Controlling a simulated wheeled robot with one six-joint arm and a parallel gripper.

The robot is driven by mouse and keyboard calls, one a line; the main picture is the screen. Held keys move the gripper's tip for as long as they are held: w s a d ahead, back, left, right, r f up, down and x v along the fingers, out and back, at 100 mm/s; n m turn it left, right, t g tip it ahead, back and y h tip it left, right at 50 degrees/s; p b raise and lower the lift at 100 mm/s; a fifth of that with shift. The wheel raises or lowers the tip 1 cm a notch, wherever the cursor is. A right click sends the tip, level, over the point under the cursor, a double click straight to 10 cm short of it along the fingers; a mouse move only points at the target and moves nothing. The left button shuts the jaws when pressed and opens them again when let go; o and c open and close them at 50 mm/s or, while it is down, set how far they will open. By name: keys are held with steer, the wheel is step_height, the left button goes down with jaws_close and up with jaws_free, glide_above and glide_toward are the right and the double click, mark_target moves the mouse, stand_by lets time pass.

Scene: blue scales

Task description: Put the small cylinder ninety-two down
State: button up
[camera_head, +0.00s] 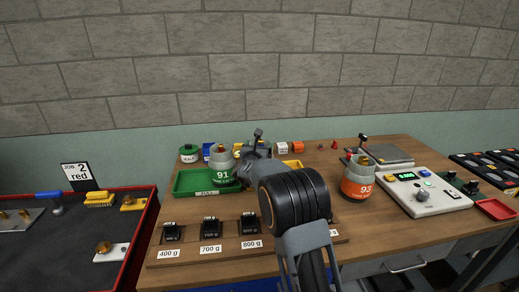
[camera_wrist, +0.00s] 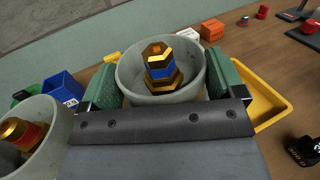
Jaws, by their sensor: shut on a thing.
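My gripper (camera_wrist: 160,88) is shut on a small cylinder, its green pads on either side of the grey collar. In the wrist view this held cylinder (camera_wrist: 132,86) shows an open grey collar around a brass valve. Its number is hidden, and in the head view my arm covers most of it. A yellow tray (camera_wrist: 265,95) shows beside and behind it; I cannot tell whether the cylinder touches the tray. Green cylinder 91 (camera_head: 222,168) stands in the green tray (camera_head: 189,184), left of my gripper. Orange cylinder 93 (camera_head: 357,180) stands upright to the right.
Black weights (camera_head: 211,229) labelled 400 g, 700 g and 800 g line the table's front. A scale with a green display (camera_head: 424,192) and a red tray (camera_head: 495,209) are at right. Small coloured boxes, including a blue one (camera_wrist: 62,92), stand behind.

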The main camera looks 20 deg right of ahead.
steer(key=shift+f, duration=0.35)
steer(key=o, duration=1.8)
steer(key=shift+r, duration=0.1)
steer(key=shift+s+a, duration=0.2)
steer(key=shift+s, duration=0.1)
steer(key=b+v, duration=0.3)
steer(key=v, duration=0.8)
steer(key=shift+s+a, duration=0.1)
steer(key=shift+s, duration=0.05)
